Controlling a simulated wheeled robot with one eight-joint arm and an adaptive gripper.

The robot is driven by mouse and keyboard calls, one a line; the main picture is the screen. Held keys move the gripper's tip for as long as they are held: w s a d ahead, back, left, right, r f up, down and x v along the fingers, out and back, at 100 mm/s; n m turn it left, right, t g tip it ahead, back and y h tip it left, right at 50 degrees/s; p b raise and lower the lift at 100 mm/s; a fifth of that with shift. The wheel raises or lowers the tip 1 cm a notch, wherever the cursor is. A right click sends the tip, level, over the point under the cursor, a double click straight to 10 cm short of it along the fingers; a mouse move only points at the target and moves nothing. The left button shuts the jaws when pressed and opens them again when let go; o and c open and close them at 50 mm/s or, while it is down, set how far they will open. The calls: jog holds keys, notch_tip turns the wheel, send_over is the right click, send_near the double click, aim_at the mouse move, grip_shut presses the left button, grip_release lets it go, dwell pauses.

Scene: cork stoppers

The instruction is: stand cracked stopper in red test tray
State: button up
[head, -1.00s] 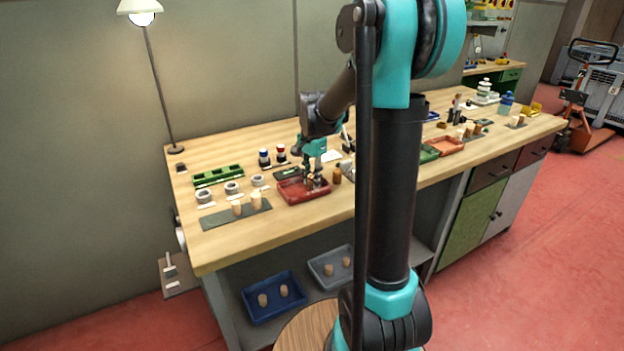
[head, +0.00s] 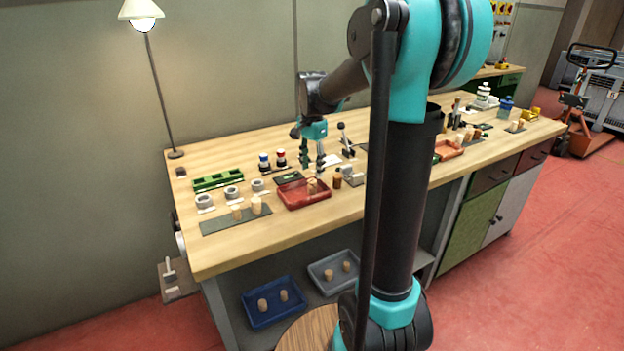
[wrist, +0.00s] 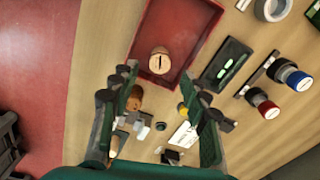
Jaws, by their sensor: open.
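The red test tray (head: 290,203) lies on the workbench. A cork stopper (head: 312,186) stands upright in it, near its right side in the head view. In the wrist view this stopper (wrist: 159,61) shows a dark slit across its top, like a crack, inside the red tray (wrist: 188,22). My gripper (head: 312,170) is open and empty, above and behind the tray in the head view. In the wrist view its fingers (wrist: 165,95) are spread apart, and the stopper is clear of them.
A darker brown stopper (head: 337,180) stands just right of the tray. Two corks stand on a grey-green mat (head: 222,224) to the left. A blue tray (head: 262,319) with corks sits on the lower shelf.

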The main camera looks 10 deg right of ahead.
aim_at(312, 180)
jog(key=shift+r, duration=2.7)
